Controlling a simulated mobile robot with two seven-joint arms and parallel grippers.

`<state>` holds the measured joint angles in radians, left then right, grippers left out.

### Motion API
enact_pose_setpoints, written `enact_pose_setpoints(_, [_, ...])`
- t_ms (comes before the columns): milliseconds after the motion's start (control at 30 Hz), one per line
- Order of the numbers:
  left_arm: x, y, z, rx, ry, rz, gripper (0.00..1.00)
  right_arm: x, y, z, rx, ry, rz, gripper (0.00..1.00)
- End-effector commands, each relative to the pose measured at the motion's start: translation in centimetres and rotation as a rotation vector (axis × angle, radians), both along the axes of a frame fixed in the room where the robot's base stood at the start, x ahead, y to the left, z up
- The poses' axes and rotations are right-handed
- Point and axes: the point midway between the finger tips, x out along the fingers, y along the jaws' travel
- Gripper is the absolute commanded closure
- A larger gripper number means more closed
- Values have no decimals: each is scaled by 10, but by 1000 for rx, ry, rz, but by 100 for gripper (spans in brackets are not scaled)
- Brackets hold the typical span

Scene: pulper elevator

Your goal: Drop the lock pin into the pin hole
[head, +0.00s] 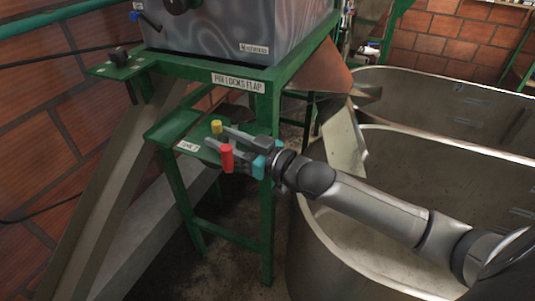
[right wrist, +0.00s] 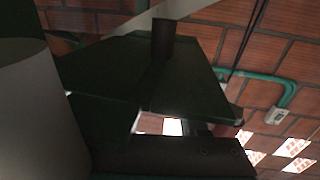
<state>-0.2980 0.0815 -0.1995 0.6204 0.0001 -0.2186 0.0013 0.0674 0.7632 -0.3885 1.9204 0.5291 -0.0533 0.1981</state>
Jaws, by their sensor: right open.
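My right gripper (head: 218,138) reaches in from the right over a low green shelf (head: 165,132); its jaws are apart. A red cylinder (head: 227,158) stands upright close in front of the fingers; I cannot tell whether it touches them. A yellow knob (head: 217,126) shows just behind the fingertips. A dark knob (head: 120,57) stands on the green ledge (head: 105,70) at the upper left. No label tells which of these is the lock pin, and I cannot make out the pin hole. The right wrist view is dark, with green plates (right wrist: 185,95) across it.
A sign reading "PIN LOCKS FLAP" (head: 237,81) is on the green frame under the grey machine box (head: 235,30). A metal chute (head: 125,200) slopes down at left. A brick wall (head: 40,120) is behind.

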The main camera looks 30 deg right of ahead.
Motion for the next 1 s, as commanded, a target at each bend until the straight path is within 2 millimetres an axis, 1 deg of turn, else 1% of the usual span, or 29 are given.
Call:
enact_pose_setpoints(33, [0, 0, 2, 0, 0, 0, 100, -9, -4, -10, -10, 24, -1, 55])
enact_pose_setpoints(100, [0, 0, 4, 0, 0, -1, 100, -17, -9, -10, -11, 25, -2, 55])
enact_pose_setpoints(700, [-1, 0, 18, 1, 2, -2, 100, -79, -45, -6, -9, 19, -4, 55])
enact_pose_setpoints(1000, [-2, 0, 25, 0, 3, -2, 100, -105, -60, -3, -6, 9, -4, 55])
